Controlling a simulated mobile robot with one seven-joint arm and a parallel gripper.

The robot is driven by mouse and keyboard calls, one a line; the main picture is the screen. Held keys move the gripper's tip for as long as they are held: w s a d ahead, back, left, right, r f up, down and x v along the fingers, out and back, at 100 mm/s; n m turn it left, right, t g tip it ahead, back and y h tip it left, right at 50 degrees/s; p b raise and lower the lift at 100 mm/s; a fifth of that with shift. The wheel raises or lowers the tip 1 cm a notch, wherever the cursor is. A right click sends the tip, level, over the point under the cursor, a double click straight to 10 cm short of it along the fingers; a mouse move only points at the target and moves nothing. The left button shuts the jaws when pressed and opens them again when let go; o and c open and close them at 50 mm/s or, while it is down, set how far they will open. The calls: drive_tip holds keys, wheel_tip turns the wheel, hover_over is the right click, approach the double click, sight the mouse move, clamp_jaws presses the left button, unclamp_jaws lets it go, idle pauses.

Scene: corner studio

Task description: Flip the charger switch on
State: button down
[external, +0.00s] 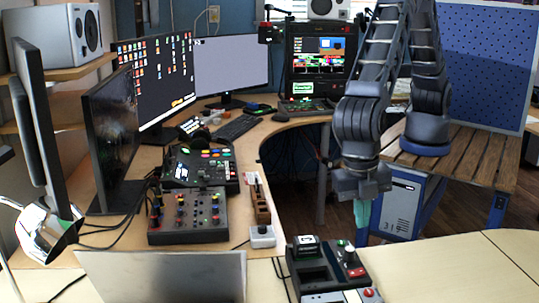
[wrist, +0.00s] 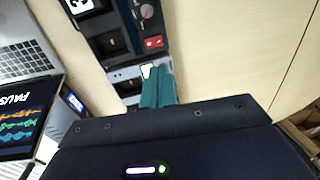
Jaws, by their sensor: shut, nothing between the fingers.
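The black charger unit (external: 318,266) lies on the light table at the bottom centre of the external view. It has dark bays, a grey knob and a red switch (external: 356,272). In the wrist view the charger (wrist: 120,22) is at the top, with its red switch (wrist: 154,42) just beyond my fingertips; I cannot tell its on or off position. My gripper (external: 362,218) points down, its teal fingers shut and empty. In the wrist view, the gripper (wrist: 158,80) is near a white-marked part at the unit's near end; I cannot tell whether it touches.
An open laptop (wrist: 20,48) lies left of the charger; its lid back (external: 165,277) shows in the external view. A mixer (external: 190,218) and a small white box with a knob (external: 262,237) stand on the desk behind. The tabletop (wrist: 225,45) right of the charger is clear.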

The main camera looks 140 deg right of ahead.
sight(362, 271)
drive_tip(key=f, duration=0.8)
drive_tip(key=s+a+f, duration=0.1)
drive_tip(key=f, duration=0.3)
drive_tip(key=shift+s+a+f, duration=0.1)
drive_tip(key=shift+s+f, duration=0.05)
drive_tip(key=shift+f, duration=0.15)
drive_tip(key=shift+w+d+r, duration=0.2)
drive_tip(key=shift+w+d, duration=0.35)
drive_tip(key=shift+d, duration=0.05)
drive_tip(key=shift+r, duration=0.15)
wheel_tip(362, 271, up, 14)
drive_tip(key=w+d, duration=0.1)
drive_tip(key=shift+w+f, duration=0.15)
drive_tip(key=shift+f, duration=0.05)
idle(0.3)
drive_tip(key=shift+d, duration=0.1)
